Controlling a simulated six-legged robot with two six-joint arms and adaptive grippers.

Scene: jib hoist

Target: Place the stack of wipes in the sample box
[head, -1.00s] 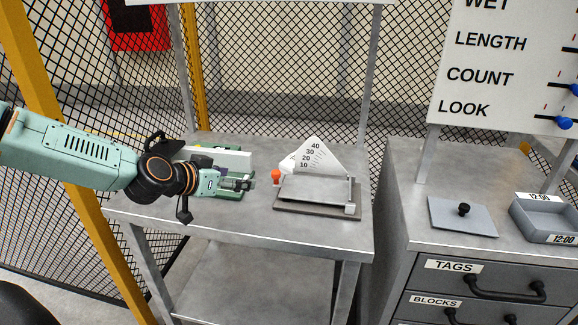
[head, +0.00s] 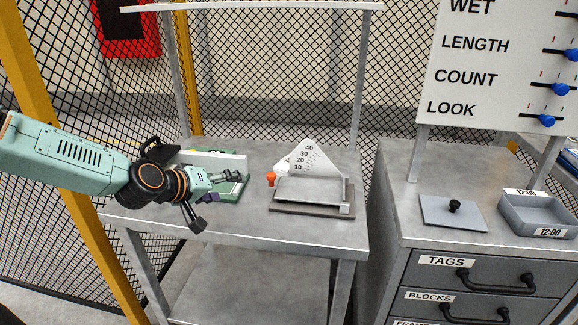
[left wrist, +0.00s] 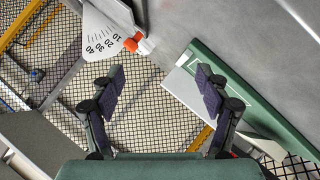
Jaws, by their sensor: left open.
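The open grey tray-like box (head: 541,222) with 12:00 labels stands on the cabinet at the right; it looks like the sample box. A flat grey plate with a black knob (head: 453,212) lies left of it. I cannot clearly make out a stack of wipes. My left gripper (head: 233,176) is open and empty, over a green holder with a white panel (head: 215,159) on the metal table. The holder also shows in the left wrist view (left wrist: 262,105), right of the fingers, and is partly hidden by my arm in the head view. My right gripper is not in view.
A grey platform device (head: 312,190) with a white scale and orange knob stands right of the holder. The table front is clear. A gap separates the table from the drawer cabinet (head: 468,274). A yellow post and mesh fence stand at the left and behind.

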